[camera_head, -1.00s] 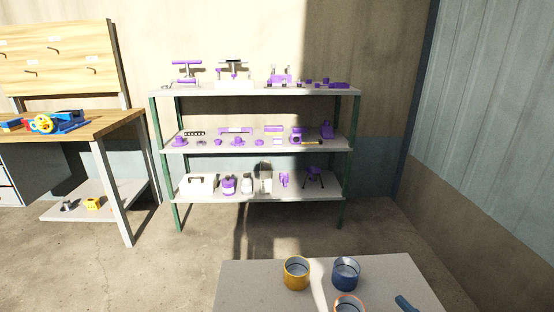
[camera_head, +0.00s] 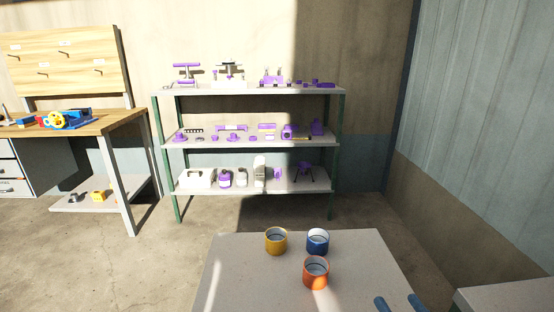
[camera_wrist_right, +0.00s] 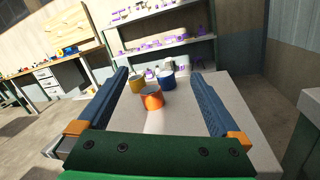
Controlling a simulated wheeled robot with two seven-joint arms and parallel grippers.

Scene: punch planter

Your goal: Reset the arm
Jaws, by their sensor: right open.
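My right gripper (camera_wrist_right: 160,100) is open and empty in the right wrist view, its two blue fingers spread wide apart above the grey table. In the head view only the blue fingertips of the right gripper (camera_head: 398,303) show at the bottom edge. An orange cup (camera_head: 316,272), a yellow cup (camera_head: 276,241) and a blue cup (camera_head: 318,242) stand upright on the grey table (camera_head: 225,285), left of and beyond the gripper, not touching it. My left gripper is not in view.
A shelf rack (camera_head: 250,145) with purple tools stands behind the table. A wooden workbench (camera_head: 95,125) with blue and yellow parts is at the left. A grey surface (camera_head: 505,297) is at the lower right, near the corrugated wall. Bare floor lies between.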

